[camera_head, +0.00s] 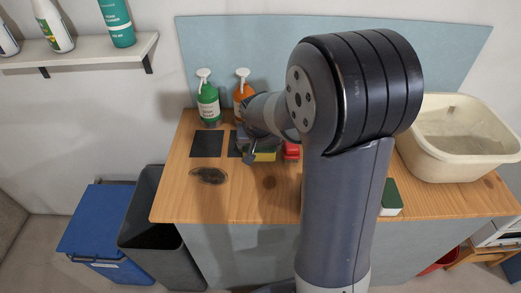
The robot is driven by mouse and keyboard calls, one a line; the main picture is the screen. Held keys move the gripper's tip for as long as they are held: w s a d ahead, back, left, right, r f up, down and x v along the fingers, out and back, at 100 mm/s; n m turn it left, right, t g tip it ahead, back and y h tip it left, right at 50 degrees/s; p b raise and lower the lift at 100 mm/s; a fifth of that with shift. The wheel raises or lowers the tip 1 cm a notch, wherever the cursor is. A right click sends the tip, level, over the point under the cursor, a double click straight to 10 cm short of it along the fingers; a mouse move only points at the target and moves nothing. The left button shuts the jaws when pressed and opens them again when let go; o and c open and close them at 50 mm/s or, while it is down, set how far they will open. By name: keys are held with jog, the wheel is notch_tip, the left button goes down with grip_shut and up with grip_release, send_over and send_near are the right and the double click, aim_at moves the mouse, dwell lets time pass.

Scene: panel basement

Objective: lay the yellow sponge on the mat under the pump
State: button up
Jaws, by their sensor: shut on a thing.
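A sponge (265,156) shows yellow with a darker top, at the middle of the wooden worktop, partly hidden by my arm. My gripper (253,150) is small and partly hidden here; it is shut on the yellow sponge. I cannot tell whether the sponge touches the worktop. A dark square mat (207,144) lies in front of a green bottle (208,104) with a white pump. A second dark mat (233,144) lies in front of an orange pump bottle (242,92), mostly covered by my gripper.
A red item (291,150) lies close right of the yellow sponge. A green and white sponge (391,198) is at the front right, and a cream basin (458,138) at the right. A dark stain (209,176) marks the worktop (178,195). The left front is clear.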

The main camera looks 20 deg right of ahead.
jog(key=shift+f, duration=1.15)
jog(key=shift+f, duration=0.15)
jog(key=o, duration=0.9)
jog(key=shift+c, duration=0.2)
